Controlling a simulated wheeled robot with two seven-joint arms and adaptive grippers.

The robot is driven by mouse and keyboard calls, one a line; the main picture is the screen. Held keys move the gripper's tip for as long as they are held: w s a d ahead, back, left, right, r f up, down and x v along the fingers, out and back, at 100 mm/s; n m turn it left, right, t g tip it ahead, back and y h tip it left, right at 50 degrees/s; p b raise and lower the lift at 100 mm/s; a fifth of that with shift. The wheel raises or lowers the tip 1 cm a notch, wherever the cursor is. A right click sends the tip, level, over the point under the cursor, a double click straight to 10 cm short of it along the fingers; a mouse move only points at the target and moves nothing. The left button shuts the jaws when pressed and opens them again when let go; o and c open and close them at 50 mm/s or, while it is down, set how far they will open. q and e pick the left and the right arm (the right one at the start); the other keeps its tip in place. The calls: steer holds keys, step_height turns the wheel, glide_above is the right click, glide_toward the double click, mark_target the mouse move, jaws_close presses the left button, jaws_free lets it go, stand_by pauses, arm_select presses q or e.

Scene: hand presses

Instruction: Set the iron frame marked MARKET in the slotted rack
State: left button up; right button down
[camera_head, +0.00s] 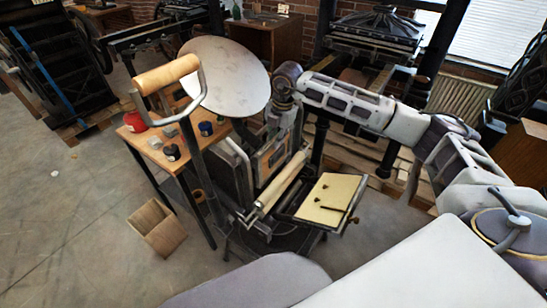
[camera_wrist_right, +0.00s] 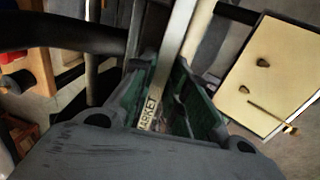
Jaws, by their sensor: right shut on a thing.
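The iron frame (camera_head: 272,158) stands upright in the hand press, with a brown wooden face inside its dark border. My right gripper (camera_head: 281,120) reaches down to its upper edge and is shut on it. In the right wrist view a pale label on the frame (camera_wrist_right: 148,112), partly readable as "ARKET", shows between the jaws. The finger ends and the exact contact are partly hidden. I cannot make out a slotted rack in either view. My left gripper is not in view.
The press has a round plate (camera_head: 226,75), a wooden-grip lever (camera_head: 166,75), a pale roller (camera_head: 280,182) and a cream-topped board (camera_head: 331,197) close around the frame. A small wooden table (camera_head: 146,141) with ink tins stands left. An open box (camera_head: 157,229) is on the floor.

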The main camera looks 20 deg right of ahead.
steer(key=shift+w+r, duration=0.1)
steer(key=shift+r, duration=0.15)
steer(key=shift+w+a+r+p, duration=0.1)
steer(key=shift+r+p, duration=0.55)
steer(key=shift+r, duration=0.45)
stand_by(0.3)
steer(key=shift+s+d, duration=0.25)
steer(key=shift+s, duration=0.15)
stand_by(0.4)
steer(key=shift+s+d+r, duration=0.1)
steer(key=shift+s+d, duration=0.25)
steer(key=shift+s, duration=0.25)
steer(key=shift+s+d, duration=0.2)
steer(key=shift+s, duration=0.1)
steer(key=shift+s+d+r, duration=0.15)
steer(key=shift+s+d, duration=0.2)
steer(key=shift+s, duration=0.25)
steer(key=shift+s+d+r, duration=0.1)
steer(key=shift+s+d, duration=0.1)
steer(key=shift+s, duration=0.15)
steer(key=shift+r, duration=0.1)
